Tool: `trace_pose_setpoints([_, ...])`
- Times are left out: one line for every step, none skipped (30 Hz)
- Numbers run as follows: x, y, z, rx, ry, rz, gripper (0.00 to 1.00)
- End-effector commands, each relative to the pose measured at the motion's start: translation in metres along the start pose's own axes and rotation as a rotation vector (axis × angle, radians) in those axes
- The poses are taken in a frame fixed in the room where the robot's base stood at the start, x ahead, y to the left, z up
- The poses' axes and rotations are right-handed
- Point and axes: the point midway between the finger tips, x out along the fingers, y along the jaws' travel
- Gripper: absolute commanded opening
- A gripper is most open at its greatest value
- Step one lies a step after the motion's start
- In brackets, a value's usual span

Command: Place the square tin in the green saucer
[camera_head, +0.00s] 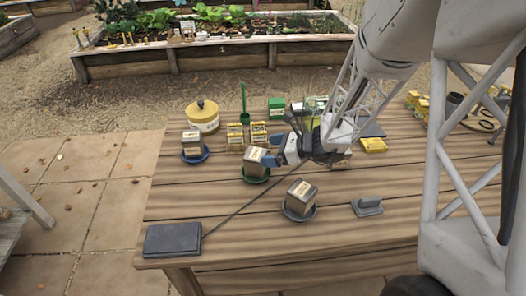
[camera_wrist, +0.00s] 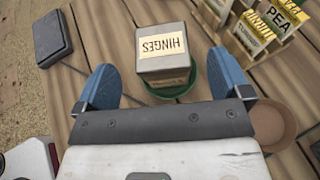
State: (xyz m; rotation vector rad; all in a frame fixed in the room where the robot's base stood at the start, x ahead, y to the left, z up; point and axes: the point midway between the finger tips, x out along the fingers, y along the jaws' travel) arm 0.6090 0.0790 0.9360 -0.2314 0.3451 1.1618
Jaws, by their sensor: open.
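A square tin (camera_head: 256,157) with a pale label stands in the green saucer (camera_head: 256,178). In the wrist view the tin (camera_wrist: 164,45) has a grey top labelled HINGES, and the saucer's green rim (camera_wrist: 176,93) shows around its base. My gripper (camera_head: 272,159) is just right of this tin. In the wrist view its blue fingers (camera_wrist: 161,70) are open, one toward each side of the tin, with gaps visible. Two similar square tins stand elsewhere: one (camera_head: 193,138) in a blue saucer (camera_head: 195,156), one (camera_head: 300,192) in a dark grey saucer (camera_head: 299,214).
Seed packets (camera_head: 235,137) stand behind the green saucer, with a yellow lidded pot (camera_head: 203,117) at back left. A brown saucer (camera_wrist: 271,124) is beside my gripper. A dark flat box (camera_head: 173,240) and a grey block (camera_head: 368,206) lie nearer the front. The table's front middle is clear.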

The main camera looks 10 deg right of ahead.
Motion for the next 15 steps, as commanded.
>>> trace_pose_setpoints([-0.007, 0.0, 0.0, 0.0, 0.0, -0.002, 0.96])
trace_pose_setpoints([-0.01, 0.0, 0.0, 0.0, 0.0, -0.002, 0.96])
trace_pose_setpoints([-0.015, -0.001, 0.0, 0.001, 0.0, -0.003, 0.96])
trace_pose_setpoints([-0.019, -0.001, 0.0, 0.001, 0.0, -0.003, 0.96])
trace_pose_setpoints([-0.022, -0.001, 0.0, 0.001, 0.001, -0.002, 0.96])
trace_pose_setpoints([-0.027, -0.001, 0.0, 0.001, 0.0, -0.002, 0.96])
trace_pose_setpoints([-0.03, -0.001, 0.0, 0.001, 0.0, -0.003, 0.96])
trace_pose_setpoints([-0.034, -0.001, 0.0, 0.0, 0.0, -0.003, 0.96])
trace_pose_setpoints([-0.038, -0.001, 0.0, 0.0, 0.0, -0.002, 0.96])
trace_pose_setpoints([-0.041, 0.0, 0.0, 0.0, 0.0, -0.002, 0.96])
trace_pose_setpoints([-0.043, 0.0, 0.0, 0.0, 0.0, -0.001, 0.96])
trace_pose_setpoints([-0.046, 0.0, 0.0, 0.0, 0.0, -0.002, 0.96])
trace_pose_setpoints([-0.049, 0.0, 0.0, 0.0, 0.0, -0.002, 0.96])
trace_pose_setpoints([-0.051, -0.001, 0.0, 0.0, 0.0, -0.002, 0.96])
trace_pose_setpoints([-0.053, 0.0, 0.0, 0.001, 0.0, -0.001, 0.96])
